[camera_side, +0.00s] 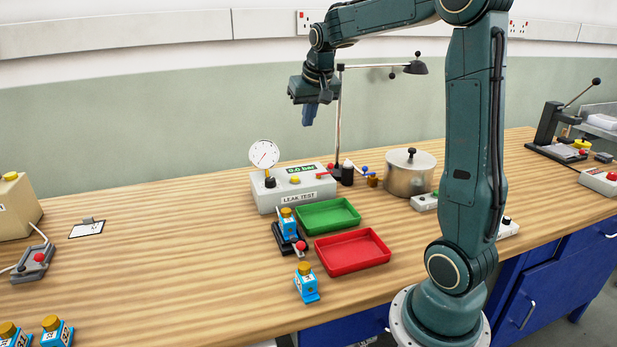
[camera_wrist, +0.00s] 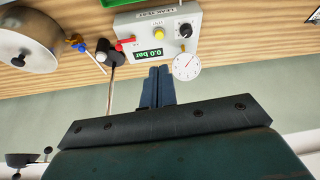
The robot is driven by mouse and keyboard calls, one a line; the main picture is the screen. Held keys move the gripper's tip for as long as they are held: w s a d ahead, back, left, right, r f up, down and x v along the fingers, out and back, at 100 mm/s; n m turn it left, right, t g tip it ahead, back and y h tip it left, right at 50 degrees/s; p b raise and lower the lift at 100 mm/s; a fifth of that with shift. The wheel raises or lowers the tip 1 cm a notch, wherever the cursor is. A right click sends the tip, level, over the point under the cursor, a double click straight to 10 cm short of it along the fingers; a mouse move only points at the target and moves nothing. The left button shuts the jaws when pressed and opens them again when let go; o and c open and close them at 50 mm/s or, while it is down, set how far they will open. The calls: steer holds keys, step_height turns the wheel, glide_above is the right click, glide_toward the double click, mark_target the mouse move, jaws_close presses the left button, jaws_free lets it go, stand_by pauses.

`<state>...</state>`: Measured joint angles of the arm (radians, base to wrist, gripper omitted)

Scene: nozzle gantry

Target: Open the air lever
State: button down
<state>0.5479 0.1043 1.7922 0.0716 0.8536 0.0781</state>
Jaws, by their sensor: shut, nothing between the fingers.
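The leak test box (camera_side: 292,190) is grey-white, with a green display reading 0.0 bar, a yellow button and a black knob. A red lever (camera_side: 323,174), seemingly the air lever, lies at the box's right end. In the wrist view the box (camera_wrist: 135,26) is upside down at the top and the red lever (camera_wrist: 126,42) shows at its left end. A round white gauge (camera_side: 264,154) stands at the box's left. My gripper (camera_side: 309,121) is shut and empty, high above and behind the box, apart from it. Its closed fingers (camera_wrist: 158,72) show in the wrist view.
A lamp post (camera_side: 339,120) rises close to my gripper. A steel pot (camera_side: 409,173) stands right of the box. Green (camera_side: 327,215) and red (camera_side: 352,251) trays lie in front, beside a blue bottle in a clamp (camera_side: 288,224).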

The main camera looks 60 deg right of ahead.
steer(key=d+f+m, duration=0.1)
steer(key=d+f, duration=0.1)
steer(key=d, duration=0.3)
steer(key=d+f+m, duration=0.1)
steer(key=d+f, duration=0.1)
steer(key=d, duration=0.4)
steer(key=d+f+m+g, duration=0.1)
steer(key=d+f, duration=0.2)
steer(key=d, duration=0.2)
steer(key=shift+w+d+h, duration=0.2)
steer(key=shift+w+h, duration=0.1)
steer(key=shift+w, duration=0.05)
steer(key=shift+f, duration=0.15)
steer(key=shift+s+a+f, duration=0.1)
steer(key=shift+a+f, duration=0.05)
steer(key=shift+f, duration=2.3)
steer(key=shift+a+f, duration=0.1)
steer(key=shift+f, duration=2.35)
